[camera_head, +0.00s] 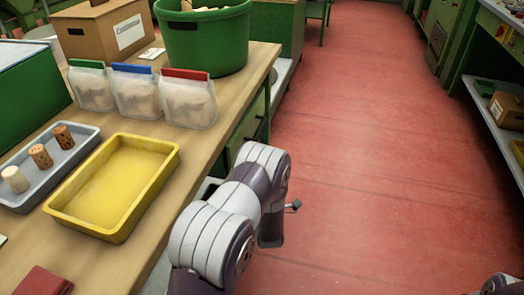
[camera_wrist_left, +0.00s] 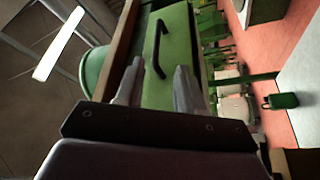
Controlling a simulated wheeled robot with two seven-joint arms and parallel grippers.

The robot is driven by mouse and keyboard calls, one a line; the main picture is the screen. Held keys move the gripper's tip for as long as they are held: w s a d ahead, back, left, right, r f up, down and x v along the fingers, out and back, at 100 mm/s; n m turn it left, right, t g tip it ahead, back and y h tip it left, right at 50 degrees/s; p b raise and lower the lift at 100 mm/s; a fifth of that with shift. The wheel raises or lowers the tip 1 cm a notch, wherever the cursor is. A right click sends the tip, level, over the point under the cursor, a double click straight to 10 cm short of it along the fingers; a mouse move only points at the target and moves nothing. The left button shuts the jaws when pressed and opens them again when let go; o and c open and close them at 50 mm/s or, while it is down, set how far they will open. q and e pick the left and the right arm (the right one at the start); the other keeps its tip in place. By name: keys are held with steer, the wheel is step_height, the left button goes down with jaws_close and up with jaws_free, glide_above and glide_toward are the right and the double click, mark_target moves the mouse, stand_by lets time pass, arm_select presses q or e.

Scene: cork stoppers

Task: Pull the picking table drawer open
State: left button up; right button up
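The drawer's green front (camera_wrist_left: 178,42) fills the upper middle of the left wrist view, with a black bar handle (camera_wrist_left: 161,48) on it. In the head view the green front (camera_head: 240,137) and dark handle (camera_head: 259,128) show below the picking table's right edge, partly behind my left arm. The front looks about flush with the table side. My left gripper (camera_wrist_left: 158,68) is open, its two grey fingers apart on either side of the handle's near end. No contact can be made out. My left fingers are hidden in the head view. My right gripper is out of view.
The wooden tabletop (camera_head: 30,245) carries a yellow tray (camera_head: 115,187), a grey tray (camera_head: 62,180) with corks, pouches (camera_head: 190,98), a green tub (camera_head: 205,40) and a cardboard box (camera_head: 100,30). The red floor (camera_head: 380,150) right of the table is clear.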

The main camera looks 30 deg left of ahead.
mark_target(261, 131)
arm_select(q)
steer(key=b+x, duration=0.2)
steer(key=x, duration=1)
steer(key=shift+r, duration=0.2)
jaws_close()
